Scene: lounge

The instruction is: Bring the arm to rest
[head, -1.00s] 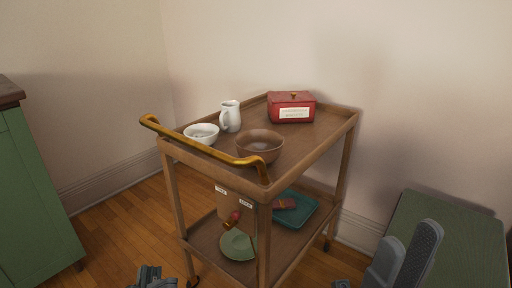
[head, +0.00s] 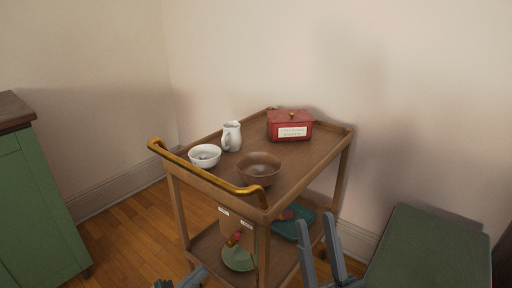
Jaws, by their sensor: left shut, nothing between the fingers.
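My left gripper (head: 182,281) shows only in part at the bottom edge of the head view, left of the cart's front leg. It is shut and empty. My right gripper (head: 318,224) rises from the bottom edge, in front of the right side of the cart. Its two grey fingers stand apart with nothing between them, so it is open. It hides part of the lower shelf. Most of both arms is out of view.
A wooden cart (head: 225,182) with a gold handle holds a white bowl (head: 204,156), jug (head: 232,136), brown bowl (head: 259,169) and red box (head: 290,126). Below are a green plate (head: 238,259) and teal tray (head: 287,230). A green cabinet (head: 40,210) and green surface (head: 430,250) flank it.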

